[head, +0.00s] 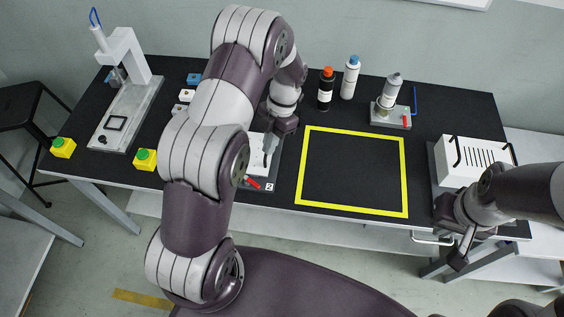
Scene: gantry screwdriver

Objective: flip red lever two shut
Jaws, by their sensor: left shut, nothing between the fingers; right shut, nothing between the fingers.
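A red lever (252,183) sticks out at the front of a white-topped fixture (257,160), beside a small white tag (269,187) that seems to read 2. The lever lies low and slanted; my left arm hides its left end and much of the fixture. My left gripper (267,158) is shut and empty, pointing down over the fixture, behind the lever. I cannot tell whether it touches the fixture. A second red lever (406,121) stands on the bottle fixture at the back right. My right gripper (458,258) is shut and empty, in front of the table's right part.
A yellow-framed square (352,208) of bare table lies right of the fixture. Two bottles (326,90) (350,78) stand behind it. A white slotted box (474,160) is at the right. A gantry screwdriver (124,62) and green-topped yellow buttons (146,159) (63,147) are at the left.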

